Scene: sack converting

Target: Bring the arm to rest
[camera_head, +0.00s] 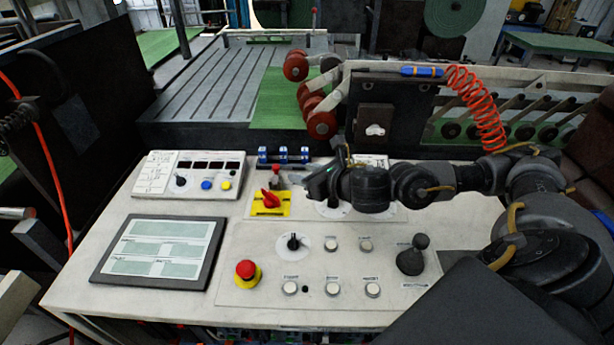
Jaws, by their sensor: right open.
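My right arm comes in from the right and reaches left across the back of a white control desk (100,293). My right gripper (312,180) is at the arm's left end, open, just right of a red rotary switch on a yellow plate (268,206). I see nothing held between its fingers. I cannot tell whether it touches the switch. The gripper and wrist partly cover a dial plate (335,211) behind them. My left gripper is not in view.
On the desk are a red emergency button (246,271), a black joystick (413,257), a black knob (293,241), several white buttons, a framed screen (158,251) and a meter box (190,174). Blue switches (284,155) stand behind. Red rollers (320,124) and a coiled orange hose (477,105) are beyond.

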